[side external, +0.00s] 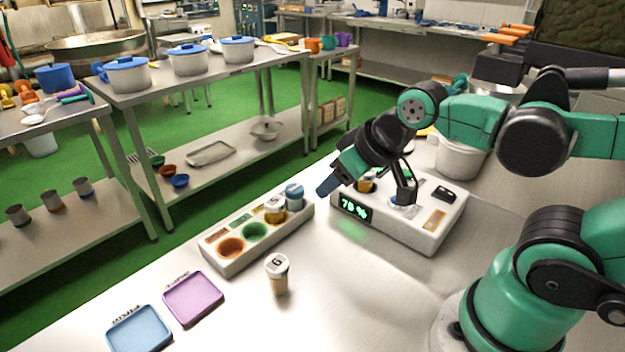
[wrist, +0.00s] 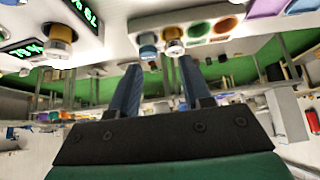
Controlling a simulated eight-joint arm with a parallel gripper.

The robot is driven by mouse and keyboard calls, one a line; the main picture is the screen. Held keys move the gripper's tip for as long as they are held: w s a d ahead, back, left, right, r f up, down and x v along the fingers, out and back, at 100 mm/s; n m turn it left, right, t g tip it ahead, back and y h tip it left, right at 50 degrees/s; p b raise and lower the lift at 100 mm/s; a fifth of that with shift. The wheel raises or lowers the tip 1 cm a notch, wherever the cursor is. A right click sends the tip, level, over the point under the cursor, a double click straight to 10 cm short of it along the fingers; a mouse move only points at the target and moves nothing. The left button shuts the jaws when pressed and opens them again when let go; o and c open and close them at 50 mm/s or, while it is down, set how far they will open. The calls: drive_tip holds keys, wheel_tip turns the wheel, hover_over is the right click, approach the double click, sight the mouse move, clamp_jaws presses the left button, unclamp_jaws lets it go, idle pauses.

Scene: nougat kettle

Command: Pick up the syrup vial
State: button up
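I cannot tell for certain which vial is the syrup vial. A white-capped amber vial (side external: 278,276) stands alone on the table, with a dark mark on its cap. One more amber vial (wrist: 61,40) sits in the white device (side external: 425,235). My gripper (side external: 366,192) is tilted over the device, apart fingers open with nothing between them; in the wrist view they point toward the rack (wrist: 160,64).
The device has a green-lit display (side external: 355,208). The rack also has orange and green wells. A purple tray (side external: 193,297) and a blue tray (side external: 139,332) lie at the front left. A white pot (side external: 459,160) stands behind the device. The table's front middle is clear.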

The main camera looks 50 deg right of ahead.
drive_tip(key=o, duration=0.5)
drive_tip(key=m+g, duration=0.6)
drive_tip(key=m, duration=2)
hover_over(365, 183)
drive_tip(key=d, duration=0.2)
drive_tip(key=shift+w+a+f+y, duration=0.1)
drive_tip(key=shift+a+f+y, duration=0.1)
drive_tip(key=shift+f, duration=0.4)
drive_tip(key=shift+w+a+f+y, duration=0.1)
drive_tip(key=shift+f+y, duration=0.1)
drive_tip(key=shift+f, duration=0.35)
drive_tip(key=shift+d+f+m, duration=0.2)
drive_tip(key=shift+d+m, duration=0.05)
drive_tip(key=shift+m, duration=0.15)
drive_tip(key=shift+f, duration=0.3)
drive_tip(key=shift+w+a+f, duration=0.1)
drive_tip(key=shift+a+f, duration=0.05)
drive_tip(key=shift+f, duration=1.05)
drive_tip(key=shift+w+a+f, duration=0.1)
drive_tip(key=shift+f, duration=1.1)
